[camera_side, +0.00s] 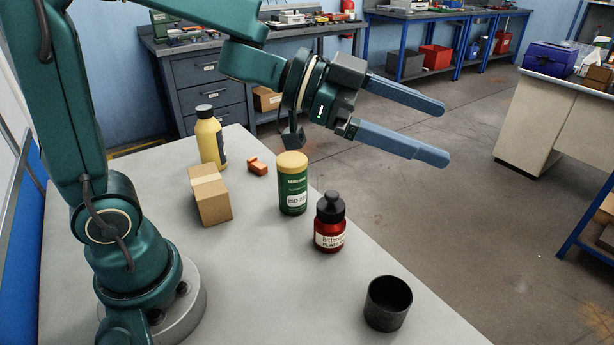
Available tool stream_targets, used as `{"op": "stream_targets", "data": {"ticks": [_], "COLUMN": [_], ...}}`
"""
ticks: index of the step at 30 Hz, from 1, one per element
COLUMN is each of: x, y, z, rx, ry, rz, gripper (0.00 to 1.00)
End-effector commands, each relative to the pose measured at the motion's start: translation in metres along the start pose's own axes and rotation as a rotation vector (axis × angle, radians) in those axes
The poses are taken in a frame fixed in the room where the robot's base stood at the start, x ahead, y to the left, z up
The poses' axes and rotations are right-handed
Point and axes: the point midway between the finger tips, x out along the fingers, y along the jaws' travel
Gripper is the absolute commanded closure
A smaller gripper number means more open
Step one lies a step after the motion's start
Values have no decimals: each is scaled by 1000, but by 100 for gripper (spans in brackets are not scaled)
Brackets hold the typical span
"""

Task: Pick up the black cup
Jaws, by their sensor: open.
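The black cup (387,304) stands upright on the grey table near its right front edge. It is open at the top and looks empty. My gripper (446,133) is in the air, high above the table and beyond its right edge in the picture. Its two long blue fingers are spread apart and point to the right. Nothing is between them. The gripper is well clear of the cup, which sits lower in the picture.
A red bottle with a black cap (330,222) stands nearest the cup. The table (270,290) is clear left of the cup.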

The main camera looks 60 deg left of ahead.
Motion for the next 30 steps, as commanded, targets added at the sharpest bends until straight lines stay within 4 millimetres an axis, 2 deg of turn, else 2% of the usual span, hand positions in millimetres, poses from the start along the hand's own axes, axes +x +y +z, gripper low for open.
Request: {"op": "stream_targets", "data": {"ticks": [3, 8, 24, 30], "x": [1, -8, 29, 38], "y": [33, 71, 94, 100], "z": [15, 38, 162, 192], "rx": [-33, -95, -97, -88], "ry": [-30, -89, -85, -80], "rz": [193, 419, 401, 399], "gripper": [0, 0, 0, 0]}}
